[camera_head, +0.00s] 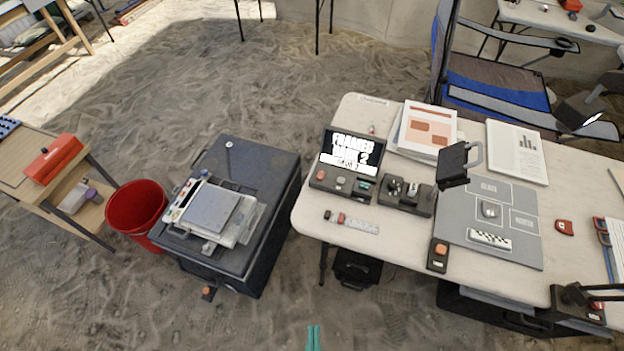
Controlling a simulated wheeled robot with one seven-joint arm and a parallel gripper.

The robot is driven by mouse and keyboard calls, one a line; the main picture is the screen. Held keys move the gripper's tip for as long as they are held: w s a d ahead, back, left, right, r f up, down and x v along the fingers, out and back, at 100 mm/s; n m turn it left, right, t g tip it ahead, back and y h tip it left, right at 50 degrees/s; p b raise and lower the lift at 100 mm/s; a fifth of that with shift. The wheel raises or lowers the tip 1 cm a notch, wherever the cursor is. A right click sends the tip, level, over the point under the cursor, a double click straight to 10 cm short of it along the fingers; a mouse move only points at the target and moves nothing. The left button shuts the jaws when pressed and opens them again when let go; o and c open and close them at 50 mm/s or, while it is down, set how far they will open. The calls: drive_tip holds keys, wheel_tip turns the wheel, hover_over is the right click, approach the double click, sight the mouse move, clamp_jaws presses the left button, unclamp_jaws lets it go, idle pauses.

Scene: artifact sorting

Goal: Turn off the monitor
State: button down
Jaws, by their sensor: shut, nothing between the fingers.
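A small monitor (353,150) stands tilted back near the left end of the white table. Its screen is lit, with large white text on black. A dark base in front of it carries a few buttons, one of them red (320,175). My gripper (313,338) shows only as teal fingertips at the bottom edge of the view. It is shut and empty, low and well short of the monitor. The rest of my gripper is out of view.
A black case (268,165) and red bucket (137,207) stand left. Sandy floor is clear in front.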

drive_tip(key=shift+w, duration=0.1)
drive_tip(key=w+a+f+g, duration=0.1)
drive_tip(key=w+f, duration=0.2)
drive_tip(key=w, duration=0.7)
drive_tip(key=w+a+f+g, duration=0.15)
drive_tip(key=w+f, duration=0.25)
drive_tip(key=w, duration=0.5)
drive_tip(key=w+r+m+h, duration=0.1)
drive_tip(key=w+r, duration=0.3)
drive_tip(key=w, duration=0.5)
drive_tip(key=w+r+m+h, duration=0.2)
drive_tip(key=w+r, duration=0.3)
drive_tip(key=w, duration=0.4)
drive_tip(key=shift+w+a+m+h, duration=0.15)
drive_tip(key=shift+m+h, duration=0.15)
drive_tip(key=shift+h, duration=0.3)
drive_tip(key=shift+w, duration=0.1)
